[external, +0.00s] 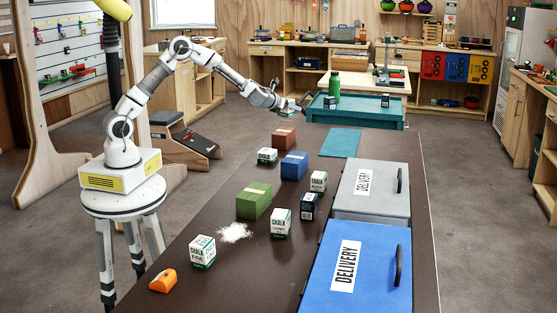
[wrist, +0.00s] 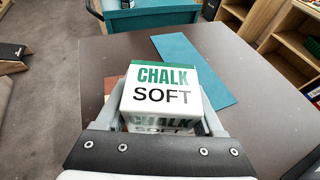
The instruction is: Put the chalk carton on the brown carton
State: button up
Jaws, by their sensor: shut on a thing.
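My gripper (external: 294,105) is shut on a white and green chalk carton (wrist: 160,92) labelled CHALK SOFT. The wrist view shows the carton between the two fingers, with its lettering upright. In the external view the held carton is too small or hidden to make out clearly. The brown carton (external: 284,138) stands on the dark table below my gripper and nearer the camera. In the wrist view a reddish-brown patch, probably this carton (wrist: 111,84), shows at the left of the held one, which hides most of it.
A blue carton (external: 294,165), a green carton (external: 254,200) and several chalk cartons, one beside the brown carton (external: 267,156), stand on the table. A teal mat (external: 340,143) lies flat to the right. A teal tray (external: 356,117) and two delivery boxes (external: 372,190) (external: 366,275) are near.

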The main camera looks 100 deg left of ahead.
send_over(287, 129)
notch_tip(287, 129, down, 7)
jog(key=shift+w+d+r+b, duration=0.15)
jog(key=shift+b, duration=0.2)
jog(key=shift+f, duration=1.95)
jog(key=shift+f+b, duration=0.2)
jog(key=shift+b, duration=0.3)
jog(key=o, duration=1.5)
jog(key=shift+c, duration=0.2)
jog(key=shift+r, duration=0.1)
jog(key=shift+r+p, duration=0.2)
jog(key=shift+p, duration=0.2)
jog(key=v, duration=1.2)
jog(key=shift+w, duration=0.1)
